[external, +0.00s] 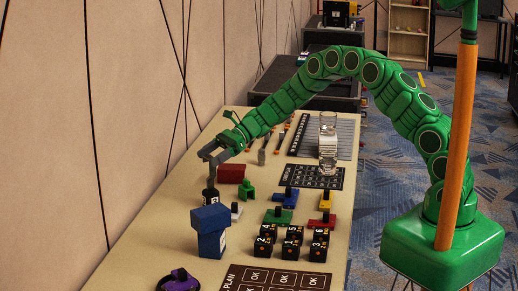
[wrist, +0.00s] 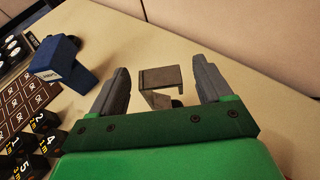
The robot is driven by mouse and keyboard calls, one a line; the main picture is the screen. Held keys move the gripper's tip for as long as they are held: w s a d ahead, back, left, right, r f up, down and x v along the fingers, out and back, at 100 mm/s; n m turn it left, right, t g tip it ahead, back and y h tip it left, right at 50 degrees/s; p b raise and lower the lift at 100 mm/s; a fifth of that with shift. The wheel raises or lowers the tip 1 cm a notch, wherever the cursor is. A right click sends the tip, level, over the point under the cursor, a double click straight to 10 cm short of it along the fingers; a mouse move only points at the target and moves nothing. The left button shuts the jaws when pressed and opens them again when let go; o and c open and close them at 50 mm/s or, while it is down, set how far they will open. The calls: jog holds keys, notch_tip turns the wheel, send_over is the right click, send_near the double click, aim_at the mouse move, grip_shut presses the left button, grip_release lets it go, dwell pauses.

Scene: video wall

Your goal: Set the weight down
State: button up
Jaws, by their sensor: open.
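A dark object with a small white mark (external: 210,197), probably the weight, stands on the table directly below my gripper (external: 211,172). In the wrist view my gripper (wrist: 160,68) is open, its two grey fingers wide apart. A grey-brown block-like shape (wrist: 160,77) shows between the fingers with a small dark part under it; I cannot tell whether it is the weight. Gaps show between it and both fingers. Several black numbered cubes (external: 292,240) stand in rows to the right; they also show at the left of the wrist view (wrist: 40,125).
A blue block object (external: 211,240) stands just in front of the dark object. A red block (external: 231,173) and a green piece (external: 247,190) lie close by on the right. A clear cylinder (external: 328,140) stands farther back. A wall (external: 110,120) runs along the table's left side.

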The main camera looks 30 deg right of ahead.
jog(key=v, duration=0.9)
jog(key=s+d+r+n+g+h, duration=0.1)
jog(key=s+d+r+n, duration=0.25)
jog(key=s, duration=0.35)
jog(key=s+d+r+n+g+h, duration=0.1)
jog(key=s+d+r+n+h, duration=0.15)
jog(key=s+r, duration=0.4)
jog(key=s+d+r+n+g+h, duration=0.1)
jog(key=s+d+r+n, duration=0.2)
jog(key=s, duration=0.6)
jog(key=s+d+n+t+h, duration=0.1)
jog(key=s+d+n+h, duration=0.8)
jog(key=s+d, duration=1.4)
jog(key=s, duration=0.4)
jog(key=shift+s+r, duration=0.15)
jog(key=shift+r, duration=0.1)
